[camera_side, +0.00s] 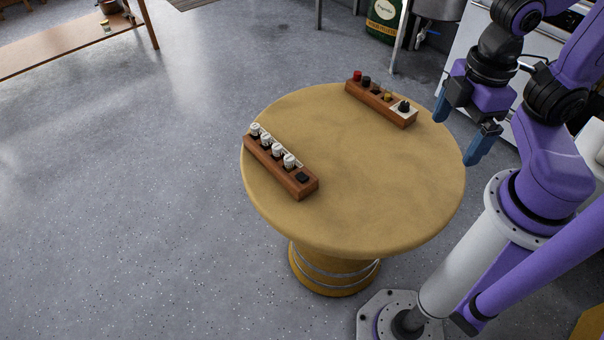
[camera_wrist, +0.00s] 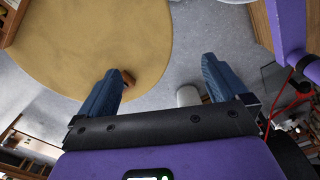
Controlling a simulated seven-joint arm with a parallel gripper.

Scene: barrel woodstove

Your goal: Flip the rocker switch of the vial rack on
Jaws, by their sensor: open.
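The vial rack (camera_side: 282,168) is a long wooden block at the left of the round table in the side view. It holds a row of white-capped vials. A small black rocker switch (camera_side: 302,177) sits at its near right end; its tilt is too small to read. My gripper (camera_side: 454,140) is open and empty, off the table's right edge and well apart from the rack. In the wrist view, my gripper (camera_wrist: 162,66) has its two blue fingers spread wide. The switch cannot be made out there.
A second wooden block (camera_side: 381,103) with red, black and yellow parts and a black knob on a white plate stands at the table's back right. The round table (camera_side: 350,205) is clear between the blocks. A brown block end (camera_wrist: 128,77) shows beside the left finger in the wrist view.

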